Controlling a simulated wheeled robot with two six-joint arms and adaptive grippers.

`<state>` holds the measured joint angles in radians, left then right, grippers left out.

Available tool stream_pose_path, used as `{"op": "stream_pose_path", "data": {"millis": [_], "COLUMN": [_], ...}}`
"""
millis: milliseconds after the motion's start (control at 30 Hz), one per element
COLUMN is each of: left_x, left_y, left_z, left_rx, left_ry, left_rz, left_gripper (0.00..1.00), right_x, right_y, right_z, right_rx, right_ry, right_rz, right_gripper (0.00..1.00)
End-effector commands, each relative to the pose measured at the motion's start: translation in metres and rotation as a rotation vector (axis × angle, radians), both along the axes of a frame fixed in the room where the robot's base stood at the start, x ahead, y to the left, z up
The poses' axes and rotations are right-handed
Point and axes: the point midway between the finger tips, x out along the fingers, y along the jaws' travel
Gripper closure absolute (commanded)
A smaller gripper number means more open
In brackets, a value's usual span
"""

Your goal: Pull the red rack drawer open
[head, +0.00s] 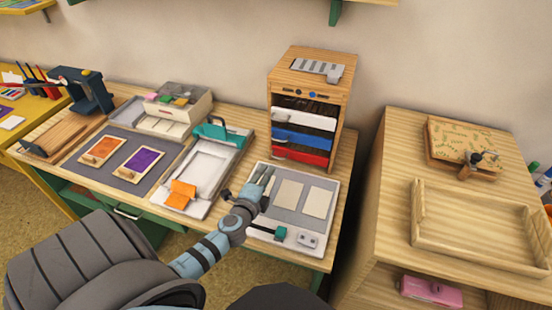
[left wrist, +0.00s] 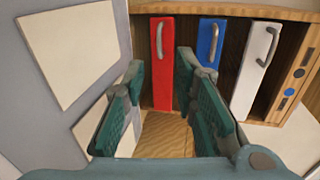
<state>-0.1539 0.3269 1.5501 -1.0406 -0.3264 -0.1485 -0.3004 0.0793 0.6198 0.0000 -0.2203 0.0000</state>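The wooden rack (head: 312,82) stands at the back right of the table with white, blue and red drawers. The red drawer (head: 300,154) is the lowest and looks shut, flush with the rack front. In the left wrist view the red drawer (left wrist: 162,80) lies beyond my fingers, its grey bar handle (left wrist: 160,38) on the front. My left gripper (head: 265,175) is in front of the rack, over the board with cream cards. In the left wrist view my left gripper (left wrist: 160,72) is open and empty, apart from the handle. My right gripper is not in view.
The blue drawer (head: 302,137) and the white drawer (head: 304,119) are above the red one. The grey board (head: 256,223) with cream cards lies before the rack. A teal-clipped tray (head: 205,165) lies left. A wooden cabinet (head: 395,190) stands right, past a gap.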

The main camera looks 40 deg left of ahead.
Motion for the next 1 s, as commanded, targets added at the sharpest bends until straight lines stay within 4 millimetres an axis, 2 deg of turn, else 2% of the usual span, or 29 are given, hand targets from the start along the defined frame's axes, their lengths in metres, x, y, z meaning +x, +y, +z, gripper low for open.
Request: {"op": "stream_pose_path", "data": {"millis": [200,300,400,733,900,1000], "left_x": [0.060,0.079,0.090,0.095,0.095,0.095], "left_y": [0.021,0.028,0.032,0.034,0.034,0.034], "left_z": [-0.018,-0.023,-0.025,-0.024,-0.024,-0.024], "left_rx": [-0.001,-0.003,-0.004,-0.004,-0.004,-0.004], "left_ry": [-0.003,-0.003,-0.001,0.000,0.000,0.000], "left_rz": [0.004,0.004,0.003,0.003,0.004,0.004], "left_gripper": [0.74,0.74,0.74,0.74,1.00,1.00], "right_x": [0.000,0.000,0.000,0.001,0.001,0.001], "right_y": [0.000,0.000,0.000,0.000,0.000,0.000], "right_z": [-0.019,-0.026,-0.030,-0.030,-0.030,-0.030], "right_rx": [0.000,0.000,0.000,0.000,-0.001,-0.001], "right_ry": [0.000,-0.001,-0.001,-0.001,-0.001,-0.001], "right_rz": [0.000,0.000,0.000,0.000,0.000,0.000], "right_gripper": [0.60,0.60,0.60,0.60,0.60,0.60]}}
